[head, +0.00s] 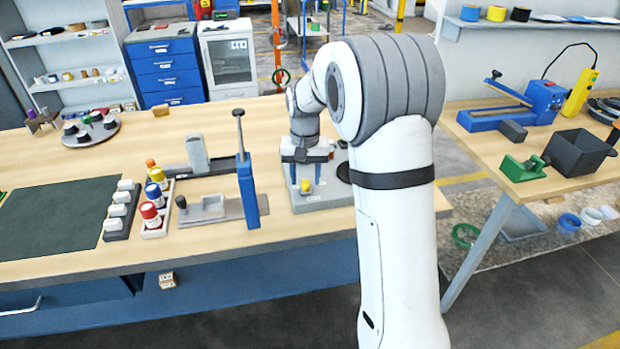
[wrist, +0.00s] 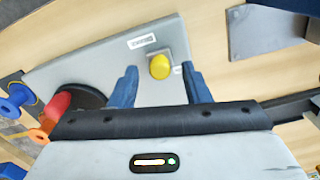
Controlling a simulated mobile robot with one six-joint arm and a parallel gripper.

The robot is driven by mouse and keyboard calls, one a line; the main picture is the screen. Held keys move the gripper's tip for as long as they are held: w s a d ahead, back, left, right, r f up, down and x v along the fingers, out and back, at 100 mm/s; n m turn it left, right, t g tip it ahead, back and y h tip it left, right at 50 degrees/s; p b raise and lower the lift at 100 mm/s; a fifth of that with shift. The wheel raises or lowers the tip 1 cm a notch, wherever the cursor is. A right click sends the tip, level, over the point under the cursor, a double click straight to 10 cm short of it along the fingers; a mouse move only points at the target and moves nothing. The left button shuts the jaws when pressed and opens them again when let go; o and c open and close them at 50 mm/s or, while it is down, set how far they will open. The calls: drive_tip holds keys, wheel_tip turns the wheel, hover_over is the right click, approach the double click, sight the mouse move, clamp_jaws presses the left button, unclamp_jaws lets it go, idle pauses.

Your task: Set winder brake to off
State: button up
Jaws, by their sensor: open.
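The winder is a grey base plate (head: 325,196) on the wooden bench, also seen in the wrist view (wrist: 85,55). A yellow knob (head: 305,186) stands near its front left; in the wrist view the yellow knob (wrist: 159,66) sits by a small grey bracket, near a white label too small to read. I cannot tell for certain that this knob is the brake, or its setting. My gripper (wrist: 160,80) is open, its blue fingers on either side of the knob in the picture, with no visible contact. In the head view my wrist hides part of the winder.
A black disc (wrist: 80,96) and a red part (wrist: 57,104) are on the winder. A blue upright post (head: 247,180) with a lever stands left of it. Bottles with red, yellow and blue caps (head: 152,208) stand farther left. A second bench (head: 530,187) is at right.

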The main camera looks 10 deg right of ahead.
drive_tip(key=shift+f, duration=0.8)
drive_tip(key=shift+c, duration=0.5)
clamp_jaws()
